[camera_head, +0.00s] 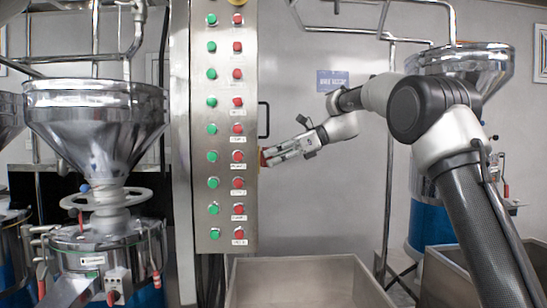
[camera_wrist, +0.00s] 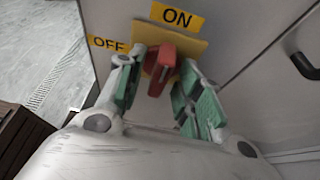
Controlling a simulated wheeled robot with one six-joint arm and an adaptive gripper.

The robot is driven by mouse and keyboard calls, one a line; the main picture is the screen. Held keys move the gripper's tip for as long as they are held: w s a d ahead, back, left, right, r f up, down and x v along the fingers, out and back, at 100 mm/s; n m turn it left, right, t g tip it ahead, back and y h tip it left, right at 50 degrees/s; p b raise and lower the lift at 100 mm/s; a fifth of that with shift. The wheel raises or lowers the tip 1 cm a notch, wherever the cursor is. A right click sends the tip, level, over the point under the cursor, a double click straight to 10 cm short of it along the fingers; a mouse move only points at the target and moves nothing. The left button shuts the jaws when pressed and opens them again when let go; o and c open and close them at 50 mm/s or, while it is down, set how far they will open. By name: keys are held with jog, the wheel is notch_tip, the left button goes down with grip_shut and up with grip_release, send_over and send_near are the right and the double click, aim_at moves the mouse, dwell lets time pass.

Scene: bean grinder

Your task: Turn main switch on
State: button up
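The main switch is a red knob (camera_wrist: 161,68) on a yellow plate (camera_wrist: 196,47) in the wrist view. An "ON" label (camera_wrist: 177,16) is above it and an "OFF" label (camera_wrist: 108,43) is at its upper left. My gripper (camera_wrist: 157,78) has its green-padded fingers spread on both sides of the knob. A gap shows on the right; the left finger is close to the knob, and I cannot tell if it touches. In the head view my gripper (camera_head: 268,158) reaches the right side of the control panel (camera_head: 225,130); the switch is mostly hidden there.
The control panel has columns of green and red buttons. A black handle (camera_head: 263,120) is beside it, also seen in the wrist view (camera_wrist: 306,66). A steel hopper (camera_head: 95,125) stands at left. An open metal bin (camera_head: 305,285) is below my arm.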

jog(key=v, duration=1.2)
jog(key=shift+f, duration=0.1)
